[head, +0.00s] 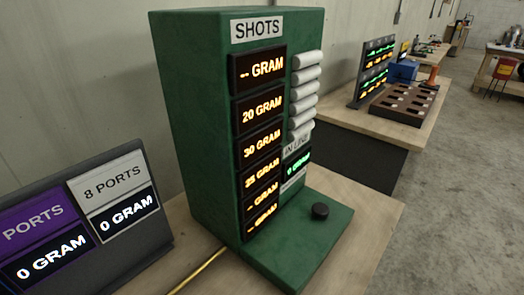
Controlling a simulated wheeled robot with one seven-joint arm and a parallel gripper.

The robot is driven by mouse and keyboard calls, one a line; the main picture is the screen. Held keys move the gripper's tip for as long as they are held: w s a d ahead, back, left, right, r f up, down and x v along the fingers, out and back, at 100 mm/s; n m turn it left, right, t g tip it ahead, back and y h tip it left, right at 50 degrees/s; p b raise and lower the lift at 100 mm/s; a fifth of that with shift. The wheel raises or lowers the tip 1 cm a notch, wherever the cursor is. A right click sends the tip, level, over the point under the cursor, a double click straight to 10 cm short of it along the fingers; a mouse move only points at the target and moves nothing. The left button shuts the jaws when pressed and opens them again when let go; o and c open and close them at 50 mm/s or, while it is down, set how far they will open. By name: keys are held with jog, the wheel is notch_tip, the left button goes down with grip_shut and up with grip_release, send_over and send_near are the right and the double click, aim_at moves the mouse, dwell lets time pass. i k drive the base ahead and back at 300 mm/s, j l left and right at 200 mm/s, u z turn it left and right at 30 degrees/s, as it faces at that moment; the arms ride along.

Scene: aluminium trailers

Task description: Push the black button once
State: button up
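A small round black button (320,211) sits on the flat green base plate (336,234) of a tall green box (196,105). The box has a "SHOTS" label at the top and a column of dark displays (261,111) with orange "GRAM" readings. The button is in front of the box's right side, below a small green-lit display (296,166). Nothing covers the button. My gripper is not in the head view.
A dark panel (78,228) with two "0 GRAM" displays stands at the left. A brass-coloured rod (200,268) lies between it and the box. The wooden table (370,250) is bare right of the base. Another bench (360,118) with a brown tray (405,104) stands behind.

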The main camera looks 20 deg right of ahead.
aim_at(320, 210)
jog(key=l, duration=0.85)
jog(key=i+l+z, duration=0.15)
jog(key=l, duration=0.7)
